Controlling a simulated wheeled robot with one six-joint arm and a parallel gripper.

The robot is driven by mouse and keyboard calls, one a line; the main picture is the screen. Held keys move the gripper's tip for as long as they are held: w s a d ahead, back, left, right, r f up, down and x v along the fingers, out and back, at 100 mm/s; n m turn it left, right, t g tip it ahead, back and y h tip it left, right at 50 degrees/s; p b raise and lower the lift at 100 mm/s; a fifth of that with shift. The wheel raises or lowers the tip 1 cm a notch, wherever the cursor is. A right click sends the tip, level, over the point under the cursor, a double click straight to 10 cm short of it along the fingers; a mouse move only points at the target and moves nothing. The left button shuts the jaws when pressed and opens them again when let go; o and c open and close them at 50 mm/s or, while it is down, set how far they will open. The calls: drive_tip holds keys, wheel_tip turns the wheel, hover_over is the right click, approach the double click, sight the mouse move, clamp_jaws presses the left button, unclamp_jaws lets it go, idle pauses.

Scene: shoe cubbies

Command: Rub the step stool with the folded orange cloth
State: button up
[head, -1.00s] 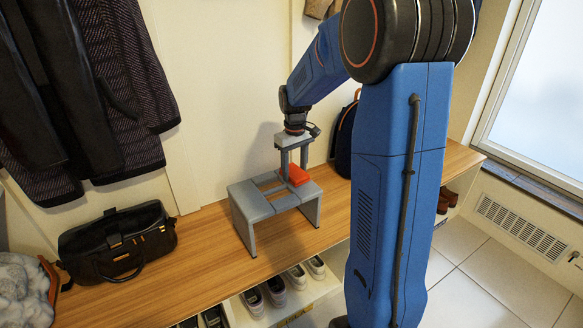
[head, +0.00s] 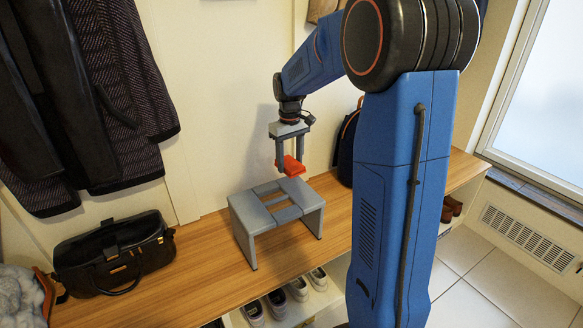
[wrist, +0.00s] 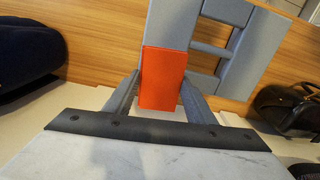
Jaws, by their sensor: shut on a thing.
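The grey step stool (head: 259,221) stands upright on the wooden bench top, with slots open in its top. My gripper (head: 291,167) is shut on the folded orange cloth (head: 293,166) and holds it in the air above the stool's back right part, apart from it. In the wrist view the cloth (wrist: 163,78) sits between the two grey fingers, and the stool (wrist: 227,50) shows beyond it at the upper right.
A black bag (head: 115,252) lies on the bench (head: 205,262) to the left, and a dark backpack (head: 346,146) stands at the back right. Coats (head: 95,100) hang at the left. Shoes (head: 298,288) sit in cubbies below. The bench between bag and stool is clear.

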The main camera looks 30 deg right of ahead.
drive_tip(key=shift+r, duration=1.6)
